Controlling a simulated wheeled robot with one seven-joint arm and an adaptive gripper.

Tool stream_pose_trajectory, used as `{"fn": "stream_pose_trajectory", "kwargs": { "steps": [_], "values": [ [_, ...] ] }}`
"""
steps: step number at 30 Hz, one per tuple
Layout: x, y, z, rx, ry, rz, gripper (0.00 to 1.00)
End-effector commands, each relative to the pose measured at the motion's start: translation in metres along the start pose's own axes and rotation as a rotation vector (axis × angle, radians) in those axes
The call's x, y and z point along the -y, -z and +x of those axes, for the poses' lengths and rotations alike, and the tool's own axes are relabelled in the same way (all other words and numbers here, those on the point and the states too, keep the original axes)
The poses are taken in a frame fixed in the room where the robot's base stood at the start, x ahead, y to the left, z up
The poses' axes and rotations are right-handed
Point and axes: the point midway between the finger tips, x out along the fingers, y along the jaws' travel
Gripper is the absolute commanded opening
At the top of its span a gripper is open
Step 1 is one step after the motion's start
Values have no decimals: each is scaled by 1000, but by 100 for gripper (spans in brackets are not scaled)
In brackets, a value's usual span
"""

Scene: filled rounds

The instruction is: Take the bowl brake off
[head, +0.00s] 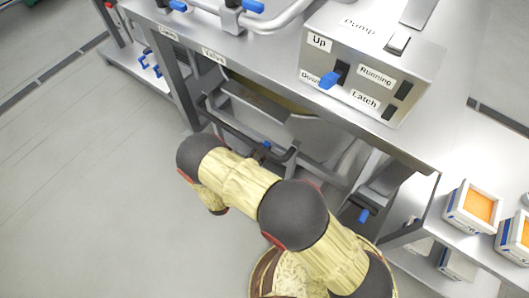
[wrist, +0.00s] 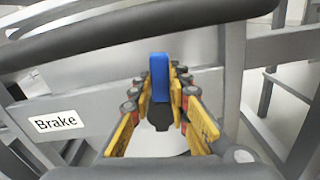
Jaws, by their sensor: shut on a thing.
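My gripper (wrist: 160,92) shows in the wrist view with its yellow fingers closed on either side of a blue-tipped lever (wrist: 159,66). A dark lower part of the lever shows between the fingers. A white "Brake" label (wrist: 56,122) is on the grey frame to the left of the lever. In the head view my arm reaches down in front of the bench, and my gripper cannot be made out there. A grey steel bowl (head: 312,132) appears partly visible under the bench top, behind a dark bar.
The steel bench (head: 262,70) carries a control box (head: 372,62) labelled Pump, Up, Running and Latch. A side shelf at right holds orange-filled containers (head: 478,207). The floor at left is clear.

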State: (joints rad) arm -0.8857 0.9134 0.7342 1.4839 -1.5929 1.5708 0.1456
Motion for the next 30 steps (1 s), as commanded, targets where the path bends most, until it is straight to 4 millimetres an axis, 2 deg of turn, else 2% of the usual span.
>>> {"fn": "stream_pose_trajectory", "kwargs": {
  "steps": [10, 27, 28, 30],
  "values": [
    [-8, 2, 0, -2, -2, -144, 0],
    [-10, 2, 0, -2, -3, -172, 0],
    [-10, 2, 0, -3, -3, -172, 19],
    [-10, 2, 0, -2, -3, -172, 23]
  ]
}}
